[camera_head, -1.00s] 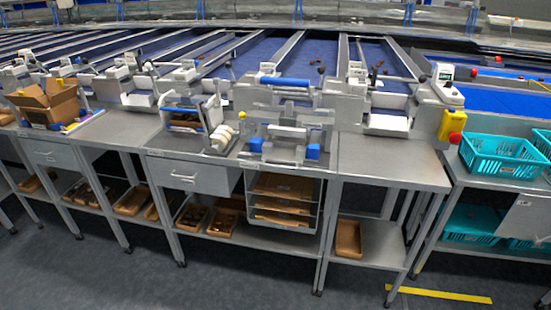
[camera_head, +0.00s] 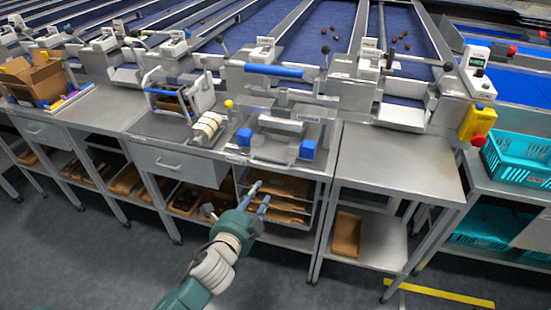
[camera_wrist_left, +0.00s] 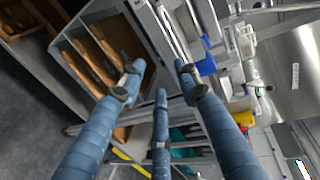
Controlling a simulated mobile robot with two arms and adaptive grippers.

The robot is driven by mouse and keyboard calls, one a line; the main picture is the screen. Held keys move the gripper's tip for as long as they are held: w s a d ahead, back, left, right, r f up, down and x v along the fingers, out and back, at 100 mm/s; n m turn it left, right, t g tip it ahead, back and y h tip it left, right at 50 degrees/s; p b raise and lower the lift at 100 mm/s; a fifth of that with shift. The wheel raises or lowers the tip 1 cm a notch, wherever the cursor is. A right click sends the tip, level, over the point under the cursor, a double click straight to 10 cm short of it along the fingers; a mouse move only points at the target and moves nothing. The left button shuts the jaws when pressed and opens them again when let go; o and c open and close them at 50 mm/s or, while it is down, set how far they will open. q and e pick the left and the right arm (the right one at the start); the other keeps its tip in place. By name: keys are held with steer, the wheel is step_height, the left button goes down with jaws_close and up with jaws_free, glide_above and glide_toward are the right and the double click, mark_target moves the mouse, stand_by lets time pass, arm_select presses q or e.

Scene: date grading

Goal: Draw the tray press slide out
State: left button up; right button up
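The tray press (camera_head: 290,112) stands on the middle steel table in the head view, grey with a clear cover. Its slide has a grey crossbar (camera_head: 281,125) and two blue blocks (camera_head: 307,150), (camera_head: 244,137) near the table's front edge. A blue block (camera_wrist_left: 206,66) also shows in the left wrist view. My left gripper (camera_head: 259,197) is below and in front of the press, before the open shelf rack, apart from the slide. In the left wrist view its blue fingers (camera_wrist_left: 160,80) are spread and empty. My right gripper is not in view.
A rack of brown trays (camera_head: 277,188) sits under the press, close to my left fingers. A roller device (camera_head: 207,125) stands left of the press. The steel table to the right (camera_head: 390,165) is bare. Teal crates (camera_head: 520,158) are at far right.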

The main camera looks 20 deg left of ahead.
arm_select(q)
steer(key=w, duration=1)
steer(key=shift+w+d+p, duration=0.25)
steer(key=shift+w+p, duration=0.1)
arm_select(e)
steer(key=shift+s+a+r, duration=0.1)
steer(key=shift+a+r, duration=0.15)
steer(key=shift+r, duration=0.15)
arm_select(q)
steer(key=shift+r, duration=0.15)
jaws_close()
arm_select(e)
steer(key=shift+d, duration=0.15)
